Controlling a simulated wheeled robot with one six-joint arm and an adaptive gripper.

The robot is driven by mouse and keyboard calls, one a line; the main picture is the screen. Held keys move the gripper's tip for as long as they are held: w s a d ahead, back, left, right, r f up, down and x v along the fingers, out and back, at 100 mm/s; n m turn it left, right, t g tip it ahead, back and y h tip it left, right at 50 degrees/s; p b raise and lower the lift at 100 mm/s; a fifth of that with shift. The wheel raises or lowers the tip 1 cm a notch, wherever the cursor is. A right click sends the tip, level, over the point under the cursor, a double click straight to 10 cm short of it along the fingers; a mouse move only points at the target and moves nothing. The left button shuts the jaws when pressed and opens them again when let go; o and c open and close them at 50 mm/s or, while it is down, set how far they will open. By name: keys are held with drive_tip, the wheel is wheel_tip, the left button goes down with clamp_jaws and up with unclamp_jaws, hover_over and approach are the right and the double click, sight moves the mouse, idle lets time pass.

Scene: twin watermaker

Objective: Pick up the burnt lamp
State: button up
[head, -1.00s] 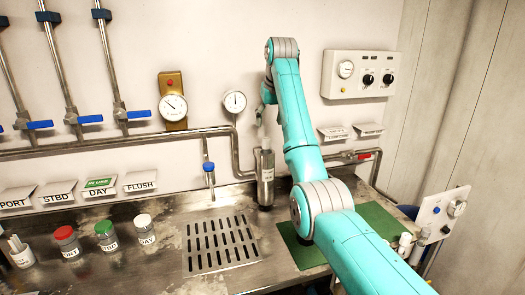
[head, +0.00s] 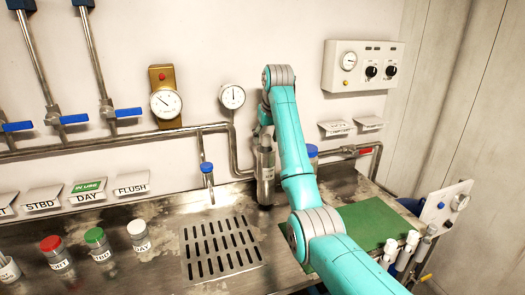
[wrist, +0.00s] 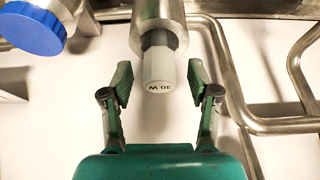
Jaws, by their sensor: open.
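In the wrist view, the lamp (wrist: 158,68) is a pale grey-white capped cylinder with upside-down lettering that seems to read 30 W. Its dark collar sits in the end of a metal cylinder (wrist: 157,14). My gripper (wrist: 158,84) is open, with one finger on each side of the lamp and a visible gap to both. In the head view, the metal cylinder (head: 266,177) stands upright at the back of the counter. There the lamp is not clearly visible, and my arm partly hides the gripper (head: 262,128).
A blue-capped object (wrist: 35,27) is close by, also seen right of my arm (head: 312,150). Wall pipes (wrist: 285,122) run near the gripper. A drain grate (head: 222,247), capped jars (head: 98,244) and a green mat (head: 375,222) lie on the counter (head: 165,215).

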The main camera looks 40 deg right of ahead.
clamp_jaws()
drive_tip(key=shift+r, duration=0.1)
